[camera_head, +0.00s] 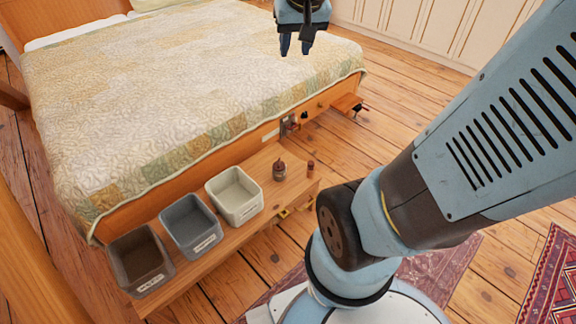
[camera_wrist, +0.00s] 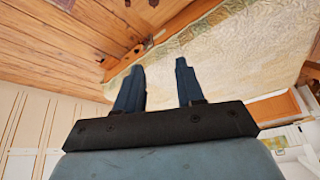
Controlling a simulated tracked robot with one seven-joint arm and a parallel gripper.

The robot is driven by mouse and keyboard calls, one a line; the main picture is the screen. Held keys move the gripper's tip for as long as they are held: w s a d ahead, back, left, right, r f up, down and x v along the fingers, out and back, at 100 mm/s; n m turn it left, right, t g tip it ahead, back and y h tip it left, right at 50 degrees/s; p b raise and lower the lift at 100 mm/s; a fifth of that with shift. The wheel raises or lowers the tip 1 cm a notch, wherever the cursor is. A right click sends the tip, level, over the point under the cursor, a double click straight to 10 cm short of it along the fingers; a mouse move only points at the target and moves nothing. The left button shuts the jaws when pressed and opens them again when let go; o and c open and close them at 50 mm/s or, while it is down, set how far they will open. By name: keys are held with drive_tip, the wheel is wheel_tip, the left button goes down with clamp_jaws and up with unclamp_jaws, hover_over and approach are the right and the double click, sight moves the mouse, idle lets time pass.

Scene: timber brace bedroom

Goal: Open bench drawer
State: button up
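A low wooden bench (camera_head: 190,282) stands along the foot of the bed. Its front is seen steeply from above, and I cannot make out a drawer face or handle for certain. A small yellowish metal piece (camera_head: 283,213) shows at the bench's right end, low down. My gripper (camera_head: 295,46) is high at the top of the head view, over the far part of the bed and well away from the bench. In the wrist view my gripper (camera_wrist: 158,80) has its two dark blue fingers apart, with nothing between them.
A brown bin (camera_head: 140,260), a blue-grey bin (camera_head: 190,225) and a pale bin (camera_head: 234,195) stand on the bench, with a small brown jar (camera_head: 279,171) to their right. The quilted bed (camera_head: 180,90) lies behind. Open plank floor (camera_head: 400,115) is at the right.

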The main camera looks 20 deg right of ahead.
drive_tip(key=w+d+f+m+g, duration=0.1)
drive_tip(key=w+d+f+m, duration=0.35)
drive_tip(key=w+f, duration=0.85)
drive_tip(key=w+d+f+m, duration=0.1)
drive_tip(key=w+d+f, duration=0.3)
drive_tip(key=f, duration=0.5)
drive_tip(key=w+d+f, duration=0.4)
drive_tip(key=f, duration=0.4)
drive_tip(key=m+g+y, duration=0.1)
drive_tip(key=m+g, duration=0.1)
drive_tip(key=m, duration=0.4)
approach(307, 206)
drive_tip(key=f, duration=0.2)
drive_tip(key=w+f, duration=0.1)
drive_tip(key=f, duration=0.4)
drive_tip(key=shift+w+a+f, duration=0.15)
drive_tip(key=shift+f, duration=0.25)
drive_tip(key=shift+c, duration=0.2)
clamp_jaws()
